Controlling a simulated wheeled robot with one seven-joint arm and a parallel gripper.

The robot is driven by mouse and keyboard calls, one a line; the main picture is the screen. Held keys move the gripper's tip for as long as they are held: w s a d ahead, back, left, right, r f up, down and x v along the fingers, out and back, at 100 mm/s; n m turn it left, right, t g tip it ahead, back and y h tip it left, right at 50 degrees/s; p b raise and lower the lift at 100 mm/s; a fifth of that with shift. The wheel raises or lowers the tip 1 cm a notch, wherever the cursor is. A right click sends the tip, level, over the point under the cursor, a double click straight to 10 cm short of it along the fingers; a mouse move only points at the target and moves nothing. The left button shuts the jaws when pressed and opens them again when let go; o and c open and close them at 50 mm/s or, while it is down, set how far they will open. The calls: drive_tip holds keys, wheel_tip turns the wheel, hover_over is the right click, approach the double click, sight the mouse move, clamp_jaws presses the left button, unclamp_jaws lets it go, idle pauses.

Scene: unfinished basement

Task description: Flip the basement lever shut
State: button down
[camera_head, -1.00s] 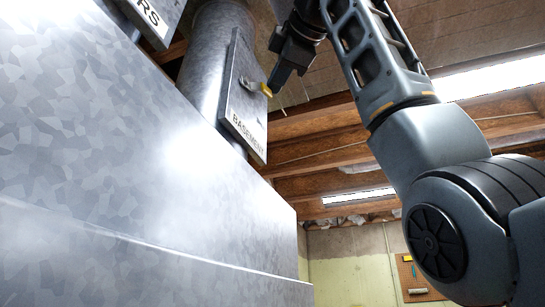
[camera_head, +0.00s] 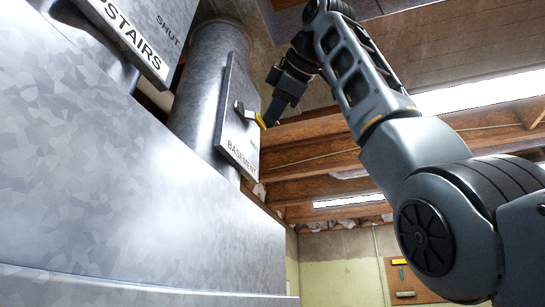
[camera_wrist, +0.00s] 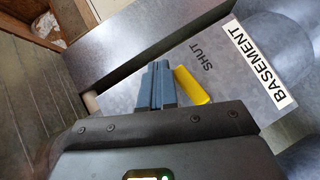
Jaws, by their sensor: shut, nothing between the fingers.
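The basement lever has a yellow handle (camera_head: 259,120) on a dark metal arm, tilted down to the right in the head view. It is mounted on a grey plate (camera_head: 236,93) labelled BASEMENT, on a round metal duct. In the wrist view the yellow handle (camera_wrist: 192,86) lies close beside my fingers, near the printed word SHUT (camera_wrist: 208,60). My gripper (camera_head: 269,121) is shut and empty, its blue-grey fingertips (camera_wrist: 154,85) right at the handle's outer end. Whether they touch it I cannot tell. The lever's pivot is hidden in the wrist view.
A second plate (camera_head: 137,37), with a partly cut-off label ending in STAIRS, is at the upper left. A large sheet-metal housing (camera_head: 130,190) fills the left. Wooden joists (camera_head: 320,160) and a bright light (camera_head: 490,87) are overhead. A pegboard (camera_head: 403,280) hangs on the far wall.

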idle(0.5)
drive_tip(key=b+v, duration=0.2)
drive_tip(key=v, duration=0.5)
drive_tip(key=shift+s+d, duration=0.15)
drive_tip(key=shift+s, duration=0.2)
idle(0.4)
